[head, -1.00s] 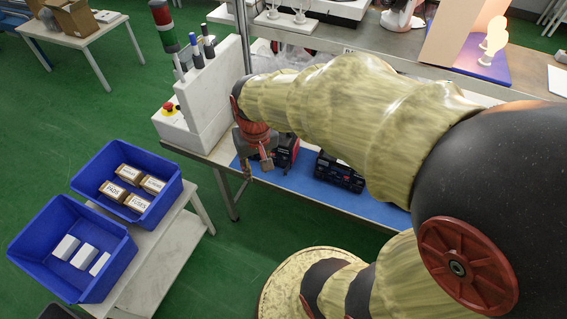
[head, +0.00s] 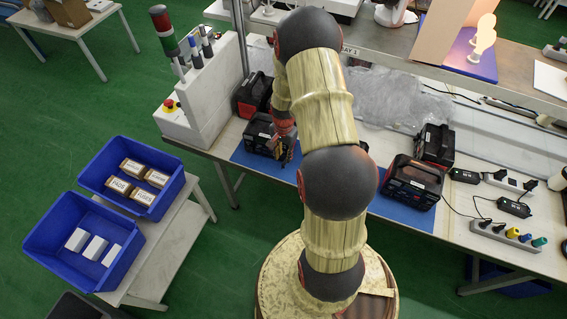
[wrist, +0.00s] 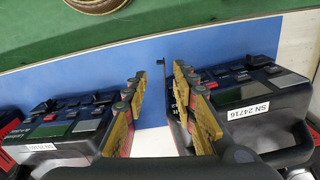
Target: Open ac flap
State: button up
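My gripper (head: 286,146) is over the left part of the blue mat, beside a black device (head: 261,134). In the wrist view my gripper (wrist: 161,74) is open, its two fingers apart. A black device labelled SN 24716 (wrist: 250,92) lies just right of the right finger. Another black device (wrist: 62,122) with a white label is left of the left finger. A thin dark upright part (wrist: 163,72) shows between the fingertips, near the right device; I cannot tell if it is the ac flap. The lower part of the gap is partly hidden by my gripper.
Further black-and-red devices stand at the back left (head: 252,93) and to the right (head: 412,182), (head: 434,145). A white console (head: 207,100) stands left of the mat (head: 388,212). A shelf (head: 405,50) overhangs the table. Blue bins (head: 86,240) are at the left.

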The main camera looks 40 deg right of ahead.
aim_at(284, 166)
notch_tip(284, 166, down, 7)
jog(key=shift+r, duration=0.1)
jog(key=shift+c, duration=0.7)
grip_shut()
